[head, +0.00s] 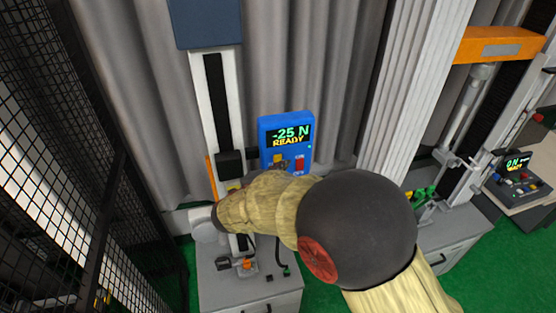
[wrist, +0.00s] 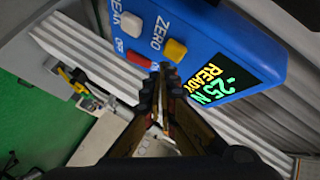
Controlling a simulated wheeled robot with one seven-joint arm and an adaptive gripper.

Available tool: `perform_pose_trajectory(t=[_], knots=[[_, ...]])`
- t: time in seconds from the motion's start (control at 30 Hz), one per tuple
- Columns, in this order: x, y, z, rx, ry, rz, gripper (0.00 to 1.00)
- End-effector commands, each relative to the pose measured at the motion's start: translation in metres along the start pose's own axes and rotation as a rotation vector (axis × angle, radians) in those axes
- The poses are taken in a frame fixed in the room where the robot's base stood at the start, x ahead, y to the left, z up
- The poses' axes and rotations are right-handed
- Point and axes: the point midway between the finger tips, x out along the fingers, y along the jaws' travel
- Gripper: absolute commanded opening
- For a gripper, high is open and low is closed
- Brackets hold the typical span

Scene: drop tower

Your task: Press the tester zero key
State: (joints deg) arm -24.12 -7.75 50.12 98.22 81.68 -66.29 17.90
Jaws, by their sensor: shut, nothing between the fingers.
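The blue tester (head: 264,139) stands beside the column and reads "-25 N READY". It fills the top of the wrist view (wrist: 200,25). Its yellow key (wrist: 175,50) lies beside the "ZERO" label; a red key (wrist: 139,60) and a white key (wrist: 130,24) are near it. My gripper (wrist: 163,72) is shut and empty. In the wrist view its fingertips appear just below the yellow key, between it and the red key. I cannot tell whether they touch the tester. In the head view my arm hides the gripper and the tester's lower part.
A white column (head: 203,100) with a black slot stands left of the tester, on a grey cabinet (head: 230,293). Black mesh (head: 50,130) runs along the left. A second stand with an orange top (head: 500,45) and another display (head: 516,163) are at right.

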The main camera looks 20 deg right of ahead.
Motion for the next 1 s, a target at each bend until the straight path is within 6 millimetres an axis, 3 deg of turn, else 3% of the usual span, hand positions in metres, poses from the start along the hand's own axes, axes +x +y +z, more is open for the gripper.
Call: perform_pose_trajectory(t=[1.0], knots=[[0.0058,-0.0049,0.0038,0.000,0.000,0.000,0.00]])
